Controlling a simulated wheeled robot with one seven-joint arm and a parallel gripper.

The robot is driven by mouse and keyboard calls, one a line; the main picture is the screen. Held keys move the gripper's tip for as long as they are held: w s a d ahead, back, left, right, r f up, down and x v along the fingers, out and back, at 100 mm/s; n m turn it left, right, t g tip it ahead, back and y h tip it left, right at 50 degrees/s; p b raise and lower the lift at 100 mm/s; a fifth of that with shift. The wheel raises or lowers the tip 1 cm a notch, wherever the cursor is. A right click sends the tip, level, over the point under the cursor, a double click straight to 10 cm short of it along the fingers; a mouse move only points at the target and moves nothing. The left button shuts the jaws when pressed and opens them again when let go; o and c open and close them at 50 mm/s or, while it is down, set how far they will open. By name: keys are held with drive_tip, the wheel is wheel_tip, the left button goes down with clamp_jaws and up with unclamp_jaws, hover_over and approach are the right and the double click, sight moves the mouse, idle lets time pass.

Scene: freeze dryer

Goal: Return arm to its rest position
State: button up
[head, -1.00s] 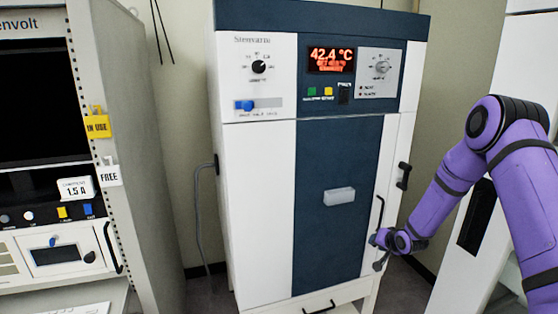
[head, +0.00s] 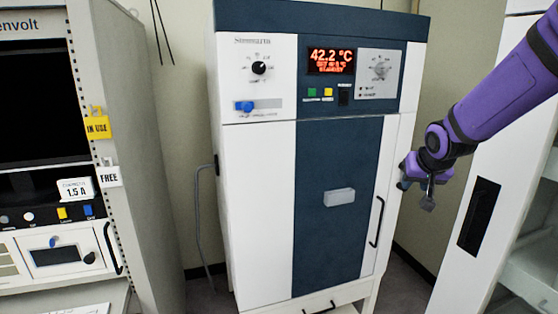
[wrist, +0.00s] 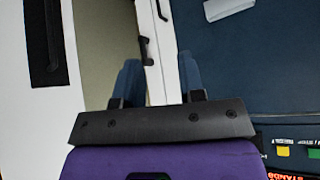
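My purple arm enters the head view from the upper right. My gripper (head: 412,190) hangs at the right edge of the freeze dryer (head: 338,235). In the wrist view its two blue fingers (wrist: 158,78) are apart, with nothing held between them. The gap between them shows the cabinet's white edge and a dark handle. The gripper covers the side latch in the head view. I cannot tell whether the fingers touch the cabinet. The dryer's front door looks closed, and its display (head: 331,61) reads 42.2 °C.
A grey instrument rack (head: 125,200) with yellow IN USE and white FREE tags stands at left. A white cabinet (head: 465,270) with a dark recessed handle (head: 478,216) stands at right, close to my arm. A narrow floor gap lies between it and the dryer.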

drive_tip(key=s+a+r, duration=0.1)
drive_tip(key=s+r, duration=0.2)
drive_tip(key=s, duration=0.7)
drive_tip(key=s+a+r+n+g, duration=0.1)
drive_tip(key=s+r, duration=0.2)
drive_tip(key=s, duration=0.8)
drive_tip(key=s+a+r+n+g+y, duration=0.1)
drive_tip(key=s+r, duration=0.2)
drive_tip(key=s, duration=0.8)
drive_tip(key=shift+a, duration=0.35)
